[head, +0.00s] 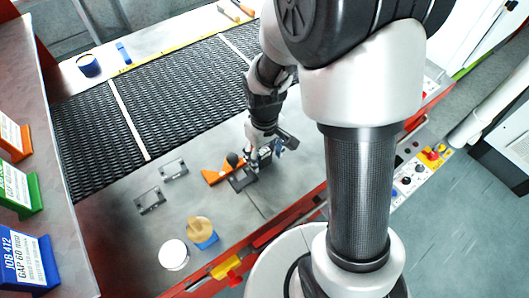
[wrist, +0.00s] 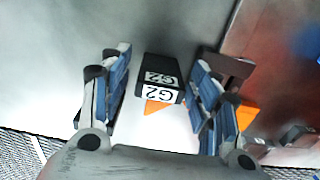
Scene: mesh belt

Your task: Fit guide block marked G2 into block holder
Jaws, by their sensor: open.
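In the wrist view, a black block marked G2 (wrist: 162,72) lies between the two blue-padded fingers of my gripper (wrist: 160,68). The fingers are open, with gaps on both sides of the block. White G2 labels show on its top and near face. In the head view my gripper (head: 264,150) is low over the grey worktop, and I cannot make out the G2 block clearly there. A dark fixture (head: 242,183) with an orange part (head: 214,176) and a black knob stands just left of the gripper. I cannot tell which piece is the block holder.
Two small metal brackets (head: 173,168) (head: 150,200) lie left on the worktop. The black mesh belt (head: 100,130) runs behind.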

